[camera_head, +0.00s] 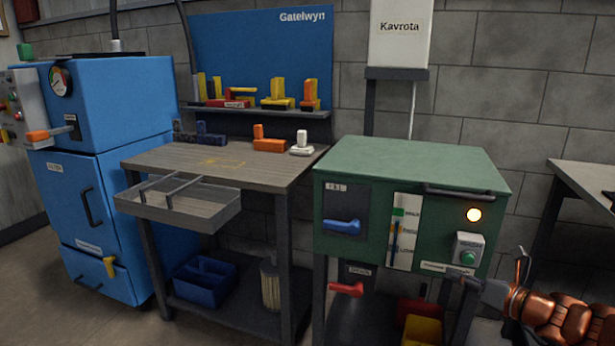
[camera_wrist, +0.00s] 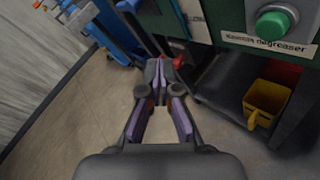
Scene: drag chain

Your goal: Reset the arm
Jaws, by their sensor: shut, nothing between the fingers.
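My gripper (camera_wrist: 157,95) is shut and empty in the wrist view, with bare floor below it. In the head view my orange arm reaches in from the lower right, and its end (camera_head: 468,281) is in front of the green cabinet (camera_head: 405,165), near its lower right corner. I cannot tell from the head view whether it touches the cabinet. A green push button (camera_head: 468,257) on a grey box is just above the arm's end. The button also shows at the upper right of the wrist view (camera_wrist: 272,24).
The green cabinet carries a blue lever (camera_head: 341,226), a red lever (camera_head: 346,289) and a lit lamp (camera_head: 473,214). A yellow bin (camera_head: 422,330) is on the shelf below. A workbench (camera_head: 215,160) with an open drawer (camera_head: 180,203) and a blue machine (camera_head: 105,150) stand left.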

